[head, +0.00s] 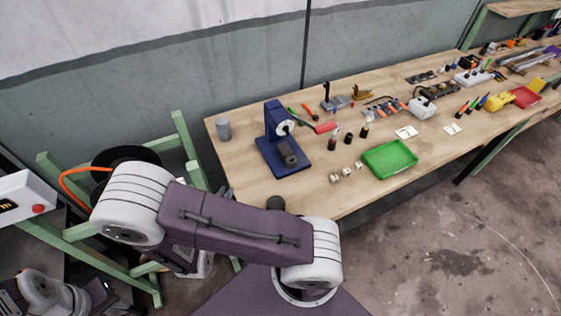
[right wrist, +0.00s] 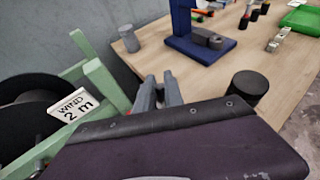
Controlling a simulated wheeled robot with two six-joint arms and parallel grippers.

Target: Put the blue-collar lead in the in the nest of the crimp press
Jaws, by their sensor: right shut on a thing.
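The blue crimp press (head: 272,125) stands on the left part of the bench, with a dark grey nest block (head: 288,155) on its base. The press (right wrist: 181,18) and its block (right wrist: 208,39) also show at the top of the right wrist view. My right gripper (right wrist: 160,93) shows there as two grey fingers beyond my purple arm link, below and left of the press and apart from it. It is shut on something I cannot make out. I cannot pick out a blue-collar lead in either view. My left gripper is not clearly in view.
A grey cylinder (head: 223,130) stands left of the press. A dark round pot (head: 275,203) is at the front edge. A green tray (head: 390,159) and small metal blocks (head: 347,171) lie to the right. A green frame (head: 183,140) with a black reel stands left of the bench.

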